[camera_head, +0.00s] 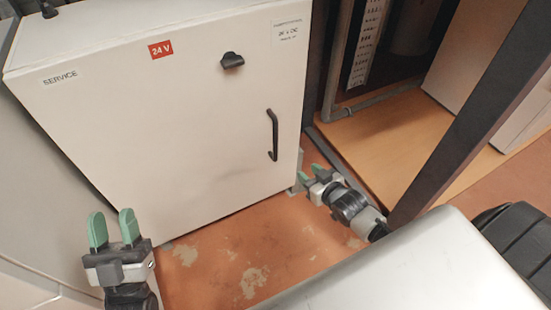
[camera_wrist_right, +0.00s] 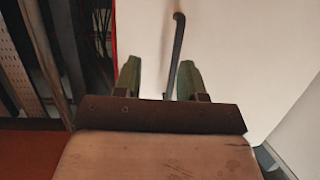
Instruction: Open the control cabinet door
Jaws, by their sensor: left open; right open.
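The white control cabinet door (camera_head: 190,120) is flush with its frame and looks closed. A black bar handle (camera_head: 272,135) stands upright near its right edge, and a black knob latch (camera_head: 232,61) sits higher up. My right gripper (camera_head: 312,176) is open, low and to the right of the handle. In the right wrist view the handle (camera_wrist_right: 178,50) appears between the open green fingers (camera_wrist_right: 156,80), beyond or at the tips; I cannot tell the gap, and no grip shows. My left gripper (camera_head: 111,228) is open and empty in front of the door's lower left.
A grey pipe (camera_head: 334,70) and a wooden board (camera_head: 395,135) lie right of the cabinet. A dark slanted post (camera_head: 465,115) stands near my right arm. The worn orange floor (camera_head: 240,255) is clear in front of the door.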

